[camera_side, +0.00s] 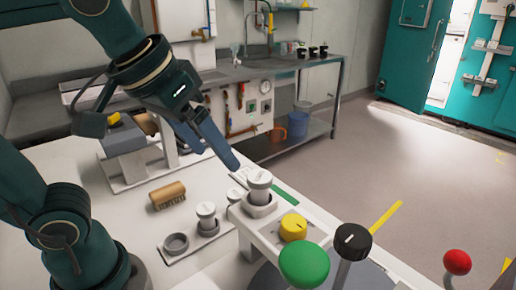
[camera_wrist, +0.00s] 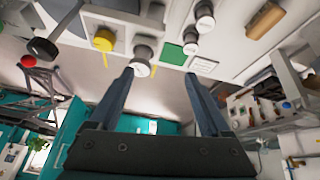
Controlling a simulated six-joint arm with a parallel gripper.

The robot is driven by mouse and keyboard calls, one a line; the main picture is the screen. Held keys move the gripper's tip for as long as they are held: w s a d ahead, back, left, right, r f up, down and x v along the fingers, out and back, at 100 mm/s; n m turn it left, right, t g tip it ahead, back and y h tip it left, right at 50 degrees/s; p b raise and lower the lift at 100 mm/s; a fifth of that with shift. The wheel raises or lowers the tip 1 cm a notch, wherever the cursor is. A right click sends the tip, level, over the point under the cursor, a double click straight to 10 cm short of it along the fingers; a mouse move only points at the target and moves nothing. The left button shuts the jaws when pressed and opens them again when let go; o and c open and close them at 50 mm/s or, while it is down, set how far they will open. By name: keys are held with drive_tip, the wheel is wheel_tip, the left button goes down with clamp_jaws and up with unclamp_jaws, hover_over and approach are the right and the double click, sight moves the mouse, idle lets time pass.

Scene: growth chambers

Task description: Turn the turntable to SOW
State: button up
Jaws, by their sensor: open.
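My gripper (camera_side: 232,163) is open and empty, its fingers pointing down to the right, just behind and above a grey capped knob or canister (camera_side: 259,186) in the side view. In the wrist view my gripper (camera_wrist: 159,75) has its fingers spread, with the grey capped piece (camera_wrist: 142,52) near the left fingertip, apart from it as far as I can tell. A yellow knob (camera_side: 293,229) with a pointer mark stands beside it on the white bench fixture. A dark grey round surface (camera_side: 262,278), perhaps the turntable, shows partly at the bottom edge. No SOW label is legible.
A green ball knob (camera_side: 304,264), black knob (camera_side: 352,242) and red ball knob (camera_side: 457,262) rise at the front right. A capped pot (camera_side: 207,212), an empty ring holder (camera_side: 176,242) and a wooden brush (camera_side: 167,195) are on the left bench. White bench around the brush is clear.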

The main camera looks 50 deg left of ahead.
drive_tip(key=w+d+r, duration=0.3)
drive_tip(key=d, duration=0.1)
drive_tip(key=m+g+h, duration=0.1)
drive_tip(key=m, duration=0.3)
hover_over(352, 235)
drive_tip(key=s, duration=0.2)
wheel_tip(352, 235, down, 2)
drive_tip(key=shift+s+x, duration=0.1)
drive_tip(key=shift+x, duration=1.15)
drive_tip(key=shift+s+x, duration=0.15)
drive_tip(key=shift+x, duration=1.15)
drive_tip(key=shift+a+f, duration=0.1)
drive_tip(key=shift+a, duration=0.1)
clamp_jaws()
